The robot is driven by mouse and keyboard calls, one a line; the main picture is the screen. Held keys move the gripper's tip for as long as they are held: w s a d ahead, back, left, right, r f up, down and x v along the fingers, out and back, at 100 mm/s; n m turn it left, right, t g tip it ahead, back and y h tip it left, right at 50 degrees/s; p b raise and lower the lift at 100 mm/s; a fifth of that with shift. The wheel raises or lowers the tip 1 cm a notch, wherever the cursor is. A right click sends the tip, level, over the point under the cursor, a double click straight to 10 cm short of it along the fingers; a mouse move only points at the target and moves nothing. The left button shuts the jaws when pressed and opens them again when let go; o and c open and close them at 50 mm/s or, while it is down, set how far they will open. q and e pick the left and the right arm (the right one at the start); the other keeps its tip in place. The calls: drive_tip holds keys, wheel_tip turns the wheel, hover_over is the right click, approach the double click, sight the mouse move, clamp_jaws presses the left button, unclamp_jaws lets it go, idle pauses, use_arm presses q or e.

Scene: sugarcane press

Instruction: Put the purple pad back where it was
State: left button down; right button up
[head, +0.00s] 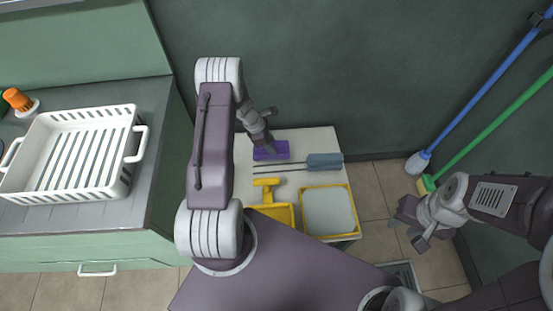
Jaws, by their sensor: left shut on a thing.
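The purple pad (271,151) is at the back of the small white table (318,142), in the head view. My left gripper (268,145) reaches down to it from above and is shut on it. I cannot tell whether the pad touches the table top or is just above it. My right gripper (404,236) is off to the right of the small table, over the floor, with its fingers apart and nothing between them.
A blue-grey-handled tool (324,161) with two prongs, a yellow tool (267,190) and a yellow-rimmed tray (328,211) crowd the small table. A white basket (72,155) stands on the left counter. Blue (480,87) and green (500,120) poles lean at right.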

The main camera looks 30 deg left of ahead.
use_arm(q)
drive_tip(key=shift+w+a+f+n, duration=0.1)
drive_tip(key=shift+a+f+n, duration=0.15)
drive_tip(key=shift+f+n, duration=0.1)
wheel_tip(320, 180, down, 6)
drive_tip(key=shift+b, duration=0.9)
wheel_tip(320, 180, down, 3)
drive_tip(key=shift+f+b, duration=0.1)
drive_tip(key=shift+b, duration=0.45)
drive_tip(key=shift+f, duration=0.3)
drive_tip(key=shift+r, duration=0.1)
